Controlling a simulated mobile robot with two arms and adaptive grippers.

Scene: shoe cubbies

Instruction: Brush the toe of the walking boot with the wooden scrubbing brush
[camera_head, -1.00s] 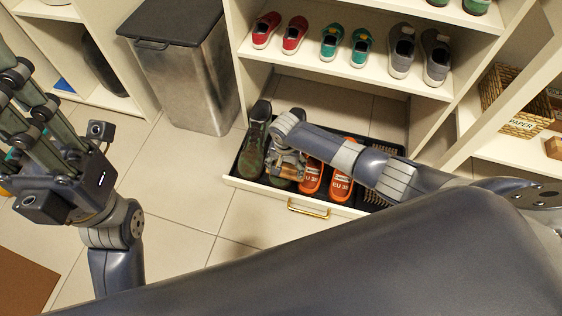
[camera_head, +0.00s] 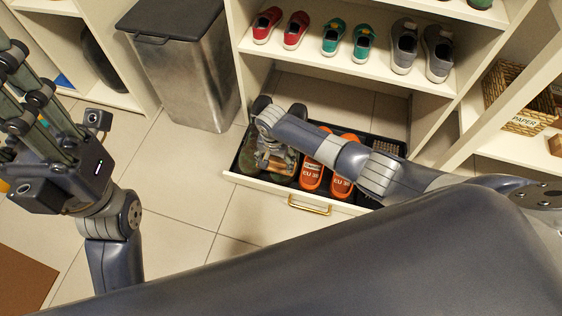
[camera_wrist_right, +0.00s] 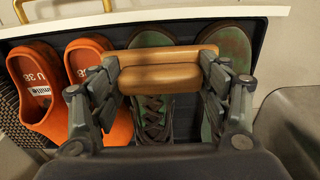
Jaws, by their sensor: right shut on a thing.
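A pair of green and brown walking boots lies at the left end of the pulled-out drawer; the right wrist view shows one boot with dark laces (camera_wrist_right: 153,118) and the other (camera_wrist_right: 230,42) beside it. My right gripper (camera_head: 276,166) is shut on the wooden scrubbing brush (camera_wrist_right: 168,77), which lies crosswise between its fingers. The brush is over the laced boot, just behind its toe, and reaches towards the other boot. Its bristles are hidden, so I cannot tell whether it touches. My left gripper (camera_head: 30,75) is raised at the left, fingers apart and empty.
The dark-lined drawer (camera_head: 310,204) also holds orange clogs (camera_head: 313,174) and a dark grid-like item (camera_head: 386,146). Shelves above hold red, teal and grey shoes (camera_head: 437,52). A metal bin (camera_head: 190,75) stands left of the cubby. Floor before the drawer is clear.

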